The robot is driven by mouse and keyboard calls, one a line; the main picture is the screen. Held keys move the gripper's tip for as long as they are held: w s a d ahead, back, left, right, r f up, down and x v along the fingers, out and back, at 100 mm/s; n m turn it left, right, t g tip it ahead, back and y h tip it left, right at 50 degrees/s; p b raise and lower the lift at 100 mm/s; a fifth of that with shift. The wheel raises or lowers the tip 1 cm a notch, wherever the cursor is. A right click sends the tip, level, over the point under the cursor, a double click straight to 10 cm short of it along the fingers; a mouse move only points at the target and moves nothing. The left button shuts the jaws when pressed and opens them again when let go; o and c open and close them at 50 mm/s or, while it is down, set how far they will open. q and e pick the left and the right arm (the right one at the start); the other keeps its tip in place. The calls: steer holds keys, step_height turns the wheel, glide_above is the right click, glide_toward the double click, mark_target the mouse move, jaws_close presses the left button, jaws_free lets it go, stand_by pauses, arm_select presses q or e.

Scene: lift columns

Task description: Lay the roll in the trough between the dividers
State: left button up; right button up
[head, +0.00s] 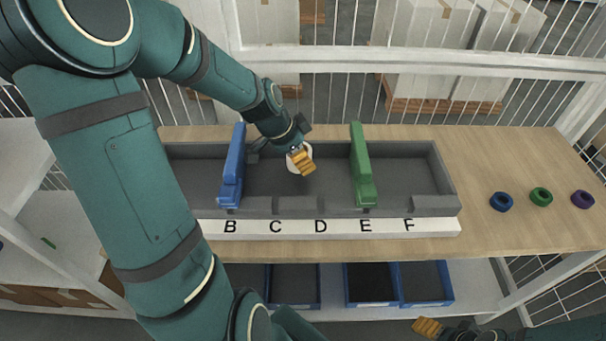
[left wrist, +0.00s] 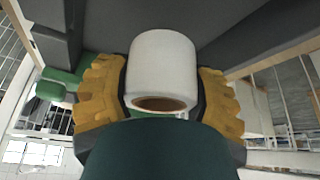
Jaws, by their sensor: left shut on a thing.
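The white roll (head: 293,167) is in my left gripper (head: 302,160), which is shut on it. The left wrist view shows the roll (left wrist: 162,68) between the orange finger pads of that gripper (left wrist: 160,95), its brown core end toward the camera. In the head view the roll is over the grey trough (head: 410,175), between the blue divider (head: 232,170) and the green divider (head: 362,165). I cannot tell whether it touches the trough floor. My right gripper (head: 428,327) is at the bottom edge, away from the trough; its opening is unclear.
A white strip (head: 340,228) lettered B to F runs along the trough's front. Blue, green and purple rings (head: 541,197) lie on the wooden table (head: 480,165) at right. Blue bins (head: 425,283) stand on the shelf below. My left arm covers the trough's left end.

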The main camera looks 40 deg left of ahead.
mark_target(306, 180)
arm_select(q)
step_height(306, 180, down, 6)
steer(key=shift+f+b, duration=0.15)
steer(key=shift+b, duration=0.45)
steer(key=shift+f+b, duration=0.2)
steer(key=shift+b, duration=0.1)
steer(key=o, duration=1.3)
steer(key=shift+o, duration=0.2)
steer(key=shift+r, duration=0.15)
steer(key=shift+r+p, duration=0.15)
steer(key=shift+p, duration=0.15)
steer(key=p+v, duration=0.2)
steer(key=v, duration=1)
